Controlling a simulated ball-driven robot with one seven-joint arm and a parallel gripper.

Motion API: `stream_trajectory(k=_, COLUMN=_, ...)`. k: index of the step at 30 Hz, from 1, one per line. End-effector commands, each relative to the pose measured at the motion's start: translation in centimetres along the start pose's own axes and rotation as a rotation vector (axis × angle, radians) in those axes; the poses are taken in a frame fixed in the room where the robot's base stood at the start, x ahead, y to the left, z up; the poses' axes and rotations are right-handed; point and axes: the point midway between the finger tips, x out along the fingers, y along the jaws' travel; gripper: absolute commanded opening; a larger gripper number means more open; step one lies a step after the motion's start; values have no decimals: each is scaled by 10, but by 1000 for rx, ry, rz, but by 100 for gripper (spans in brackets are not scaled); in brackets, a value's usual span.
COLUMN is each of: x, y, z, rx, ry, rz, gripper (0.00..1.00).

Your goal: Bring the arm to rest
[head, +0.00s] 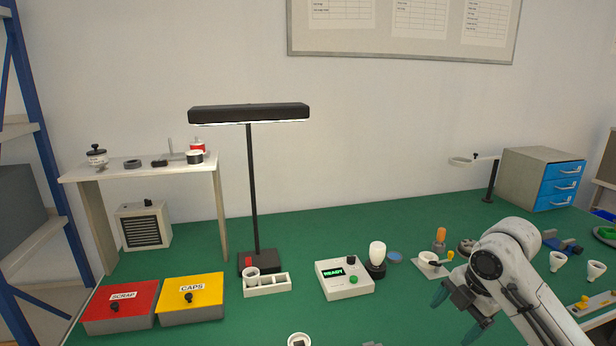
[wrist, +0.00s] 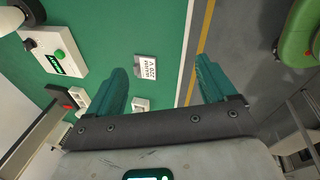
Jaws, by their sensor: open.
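My arm (head: 520,265) reaches in from the lower right of the head view. My gripper (head: 458,315) is at its end, above the right part of the green table (head: 240,322). In the wrist view, my gripper (wrist: 165,90) shows two teal fingers spread apart, with nothing between them. Below the fingers lie the green table top and its edge, with a yellow floor line beyond. The gripper is apart from the things on the table.
A READY tester (head: 345,279) and a white bulb (head: 377,252) stand left of my gripper. A white fixture (head: 430,264) is close behind it. SCRAP (head: 120,306) and CAPS (head: 191,299) boxes and a black lamp (head: 252,180) stand further left. White cups (head: 558,261) are at right.

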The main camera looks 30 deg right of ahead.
Motion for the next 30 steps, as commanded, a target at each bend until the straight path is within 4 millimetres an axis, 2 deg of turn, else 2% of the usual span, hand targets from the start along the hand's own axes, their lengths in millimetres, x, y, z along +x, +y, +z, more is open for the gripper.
stream_trajectory(k=1, x=7, y=10, z=-20, rx=26, ry=27, rz=26, gripper=85)
stream_trajectory(k=3, x=16, y=21, z=-47, rx=86, ry=63, rz=66, gripper=85)
stream_trajectory(k=7, x=36, y=35, z=-107, rx=256, ry=153, rz=126, gripper=85)
stream_trajectory(k=11, x=61, y=28, z=-160, rx=465, ry=234, rz=137, gripper=85)
stream_trajectory(k=14, x=83, y=9, z=-194, rx=636, ry=274, rz=112, gripper=85)
stream_trajectory(k=18, x=114, y=-37, z=-229, rx=880, ry=279, rz=44, gripper=85)
stream_trajectory(k=22, x=140, y=-96, z=-246, rx=1097, ry=219, rz=-27, gripper=85)
stream_trajectory(k=26, x=157, y=-163, z=-243, rx=1293, ry=96, rz=-75, gripper=85)
stream_trajectory(k=27, x=160, y=-183, z=-239, rx=1343, ry=52, rz=-81, gripper=85)
stream_trajectory(k=30, x=161, y=-224, z=-224, rx=1444, ry=-55, rz=-77, gripper=85)
